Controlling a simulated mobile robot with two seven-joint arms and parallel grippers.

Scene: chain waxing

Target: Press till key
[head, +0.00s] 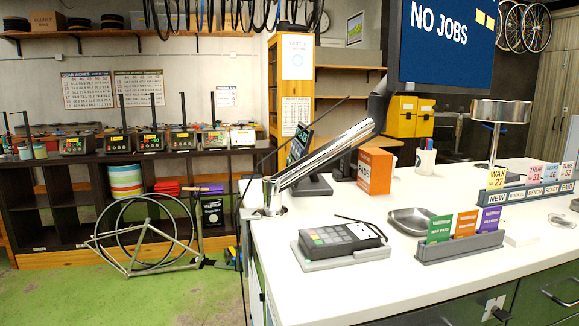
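A dark till-like device (348,238) with a block of grey and coloured keys (328,236) lies on a grey base (345,262) near the counter's left front. Its keys face up, and some look green. A small dark screen (300,146) stands tilted behind it, partly hidden by a thick silver pole (325,152). Neither of my grippers shows in the head view, so nothing is seen touching the keys.
The white counter (350,296) is clear in front of the device. A metal dish (410,222) and a card holder (460,247) stand to its right. An orange box (375,171) is behind. A large "NO JOBS" screen (445,55) hangs above.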

